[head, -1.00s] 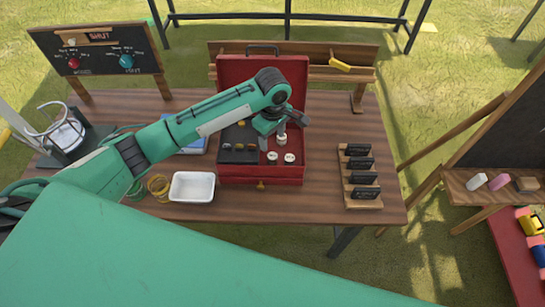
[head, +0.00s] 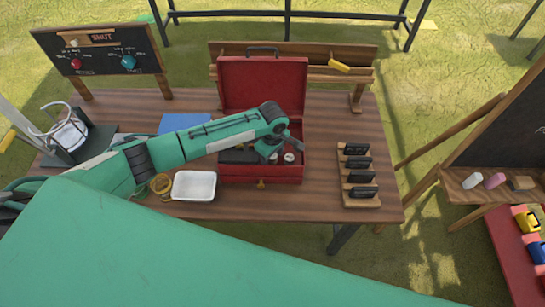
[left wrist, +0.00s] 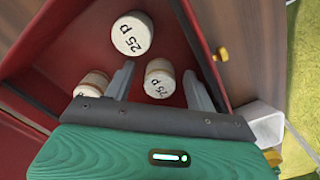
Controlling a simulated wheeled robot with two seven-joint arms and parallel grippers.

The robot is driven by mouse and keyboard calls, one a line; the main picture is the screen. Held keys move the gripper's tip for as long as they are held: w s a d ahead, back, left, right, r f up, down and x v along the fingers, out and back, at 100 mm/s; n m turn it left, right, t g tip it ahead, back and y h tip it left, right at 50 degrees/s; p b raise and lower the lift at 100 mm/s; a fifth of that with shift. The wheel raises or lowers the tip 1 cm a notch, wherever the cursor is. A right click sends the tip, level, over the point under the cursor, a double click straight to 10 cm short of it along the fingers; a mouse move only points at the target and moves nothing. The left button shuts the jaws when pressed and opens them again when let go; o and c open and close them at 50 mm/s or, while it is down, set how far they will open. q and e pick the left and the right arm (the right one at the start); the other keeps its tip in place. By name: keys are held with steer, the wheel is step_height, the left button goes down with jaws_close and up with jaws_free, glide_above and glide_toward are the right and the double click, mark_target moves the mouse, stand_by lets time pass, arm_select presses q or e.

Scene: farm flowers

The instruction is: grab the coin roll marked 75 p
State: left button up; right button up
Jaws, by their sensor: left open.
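A red case (head: 262,86) stands open on the table. In the left wrist view, a pale coin roll that reads 75 p (left wrist: 160,78) stands between the fingers of my left gripper (left wrist: 158,71), which is open. The roll sits nearer the right finger; I cannot tell whether either finger touches it. A roll marked 25 p (left wrist: 133,34) stands beyond the fingers, and another roll (left wrist: 92,83), its mark not readable, stands outside the left finger. In the head view, my left gripper (head: 273,151) is down in the case and hides part of its contents. My right gripper is not in view.
A white tray (head: 194,186) stands left of the case, with yellow rings (head: 160,184) beside it. A wooden rack with black blocks (head: 358,176) stands to the right. The case's raised lid is behind my gripper. The table between case and rack is clear.

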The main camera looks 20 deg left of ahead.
arm_select(q)
steer(key=c, duration=1.2)
steer(key=shift+o, duration=0.2)
